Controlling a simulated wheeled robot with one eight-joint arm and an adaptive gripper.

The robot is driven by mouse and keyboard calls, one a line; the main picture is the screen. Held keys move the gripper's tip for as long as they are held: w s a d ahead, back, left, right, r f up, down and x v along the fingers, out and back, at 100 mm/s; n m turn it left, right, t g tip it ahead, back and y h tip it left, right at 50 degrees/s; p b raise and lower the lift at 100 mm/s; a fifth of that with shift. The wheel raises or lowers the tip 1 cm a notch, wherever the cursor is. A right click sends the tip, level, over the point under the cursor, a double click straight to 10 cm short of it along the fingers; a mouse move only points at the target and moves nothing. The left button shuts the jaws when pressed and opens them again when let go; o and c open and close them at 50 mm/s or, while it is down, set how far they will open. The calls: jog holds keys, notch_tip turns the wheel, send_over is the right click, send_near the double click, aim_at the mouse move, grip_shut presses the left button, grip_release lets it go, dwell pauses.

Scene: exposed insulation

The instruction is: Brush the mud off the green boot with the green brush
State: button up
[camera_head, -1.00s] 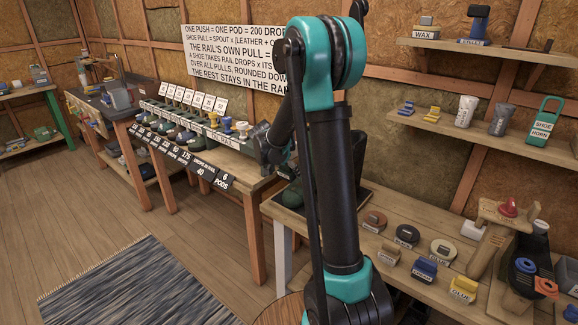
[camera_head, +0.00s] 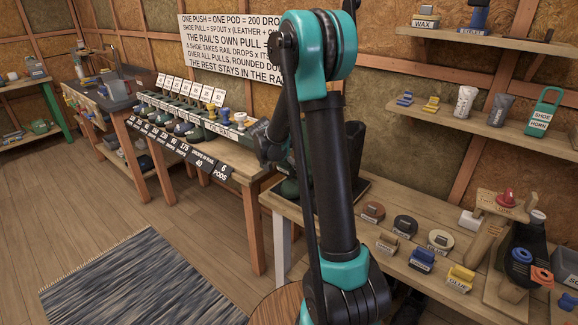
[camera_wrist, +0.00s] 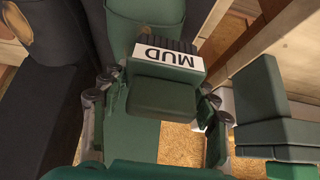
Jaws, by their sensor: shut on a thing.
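In the wrist view, my gripper (camera_wrist: 158,108) is shut on the green brush (camera_wrist: 165,92), a green block with dark bristles and a white MUD label, gripped between its fingers. A tall green surface (camera_wrist: 150,22) stands just beyond the bristles; it looks like the green boot, but I cannot tell whether the bristles touch it. In the head view, part of the green boot (camera_head: 289,188) shows on the bench left of my arm, which hides the rest. I cannot make out mud. The fingertips and brush are not clear in the head view.
A dark boot (camera_head: 355,148) stands close by, right of my arm. The bench (camera_head: 384,216) holds several tins and small brushes to the right. Shelves (camera_head: 480,128) hang above it.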

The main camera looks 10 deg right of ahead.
aim_at(302, 182)
jog(key=shift+w+d+f, duration=0.15)
jog(key=shift+d+f, duration=0.05)
jog(key=shift+f, duration=0.9)
dwell(0.3)
jog(key=shift+s+d+r, duration=0.1)
jog(key=shift+s+d, duration=0.85)
jog(key=shift+s, duration=0.3)
jog(key=shift+o, duration=0.2)
jog(key=shift+s+d, duration=0.95)
jog(key=shift+s, duration=0.3)
jog(key=shift+c, duration=0.2)
